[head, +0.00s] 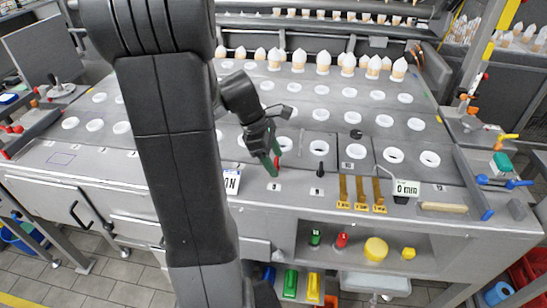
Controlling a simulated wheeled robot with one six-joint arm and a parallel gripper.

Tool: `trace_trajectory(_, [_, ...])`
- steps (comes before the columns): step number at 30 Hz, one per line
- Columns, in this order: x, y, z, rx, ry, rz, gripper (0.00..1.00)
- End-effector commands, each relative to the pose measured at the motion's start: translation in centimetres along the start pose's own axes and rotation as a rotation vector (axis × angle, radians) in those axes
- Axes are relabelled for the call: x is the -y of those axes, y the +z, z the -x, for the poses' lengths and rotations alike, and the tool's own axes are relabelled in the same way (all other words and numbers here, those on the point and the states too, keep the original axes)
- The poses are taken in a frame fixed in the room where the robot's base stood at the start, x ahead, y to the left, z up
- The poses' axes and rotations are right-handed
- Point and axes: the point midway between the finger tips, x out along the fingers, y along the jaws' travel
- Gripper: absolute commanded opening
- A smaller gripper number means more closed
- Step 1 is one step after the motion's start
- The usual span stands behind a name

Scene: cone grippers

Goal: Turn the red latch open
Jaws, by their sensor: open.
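My gripper (272,157) is open, with green-tipped fingers pointing down just above the front part of the grey worktop. A small red piece (278,164), which looks like the red latch, shows right at the fingertips. The gripper hides part of it. I cannot tell whether the fingers touch it or only stand around it, nor which way it is turned.
The grey worktop (300,198) has rows of white rings and, at the back, white cones (323,62). A black knob (320,168) and yellow brackets (361,192) stand right of the gripper. A shelf below holds a yellow cylinder (376,249) and a red-topped item (342,240).

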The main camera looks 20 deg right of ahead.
Motion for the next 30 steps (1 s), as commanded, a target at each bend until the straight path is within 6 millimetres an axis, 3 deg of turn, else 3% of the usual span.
trace_trajectory(5, [0.0, 0.01, 0.01, 0.0, 0.0, 0.0, 0.62])
trace_trajectory(12, [0.0, 0.01, 0.03, 0.0, 0.0, -0.001, 0.17])
trace_trajectory(23, [-0.06, 0.06, 0.17, 0.0, -0.02, -0.047, 0.17])
trace_trajectory(30, [-0.16, 0.15, 0.28, 0.0, -0.079, -0.187, 0.17])
